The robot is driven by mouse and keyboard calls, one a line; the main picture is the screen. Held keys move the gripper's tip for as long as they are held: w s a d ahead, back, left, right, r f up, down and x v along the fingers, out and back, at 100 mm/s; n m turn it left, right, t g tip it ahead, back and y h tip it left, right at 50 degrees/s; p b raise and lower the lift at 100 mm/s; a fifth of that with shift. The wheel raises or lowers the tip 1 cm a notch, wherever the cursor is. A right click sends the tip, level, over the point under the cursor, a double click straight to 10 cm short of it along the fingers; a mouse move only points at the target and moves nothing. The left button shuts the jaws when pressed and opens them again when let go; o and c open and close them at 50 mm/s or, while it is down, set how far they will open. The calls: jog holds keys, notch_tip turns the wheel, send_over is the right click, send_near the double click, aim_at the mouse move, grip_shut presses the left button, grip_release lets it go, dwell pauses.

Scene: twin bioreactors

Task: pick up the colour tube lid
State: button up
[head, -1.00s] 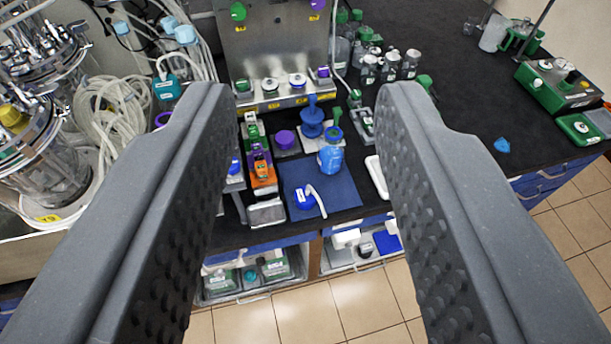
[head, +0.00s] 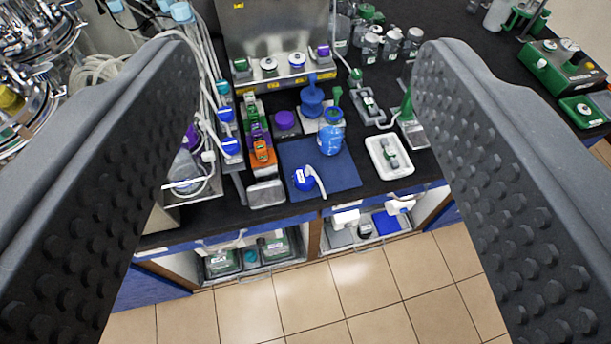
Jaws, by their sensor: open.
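A blue lid (head: 304,179) with a short curved white tube (head: 317,182) lies on the front part of a dark blue mat (head: 343,176) on the black bench. It is the only lid with a tube that I can make out on the mat. A blue bottle (head: 331,138) with a green piece on top stands at the mat's back edge. My gripper (head: 308,65) is open wide and empty. Its two dark studded fingers frame the bench, and the lid shows between them, touching neither.
Left of the mat is a row of coloured holders (head: 260,150). A white tray (head: 389,157) lies to its right. A blue funnel-like piece (head: 312,98) and a purple lid (head: 285,121) stand behind. Cabinets (head: 345,232) lie below the bench edge.

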aim_at(305, 183)
jog(key=shift+o, duration=0.4)
jog(key=shift+w, duration=0.1)
jog(key=w+f+g+b, duration=0.1)
jog(key=w+f, duration=0.7)
jog(key=f, duration=0.3)
jog(key=w+f+b, duration=0.1)
jog(key=w+f, duration=0.6)
jog(key=f, duration=0.4)
jog(key=w+f+g+b, duration=0.1)
jog(key=w+f, duration=0.1)
jog(key=f, duration=1.4)
jog(key=w+f+b, duration=0.1)
jog(key=w+f, duration=0.1)
jog(key=f, duration=1.4)
jog(key=x, duration=0.7)
jog(key=shift+w+a, duration=0.25)
jog(key=shift+w, duration=0.05)
jog(key=shift+r+b+x, duration=0.15)
jog(key=shift+b+x, duration=0.2)
jog(key=shift+x, duration=1.1)
jog(key=shift+r+b+x, duration=0.15)
jog(key=shift+b+x, duration=0.15)
jog(key=shift+x, duration=1.2)
jog(key=shift+d, duration=0.15)
jog(key=c, duration=0.7)
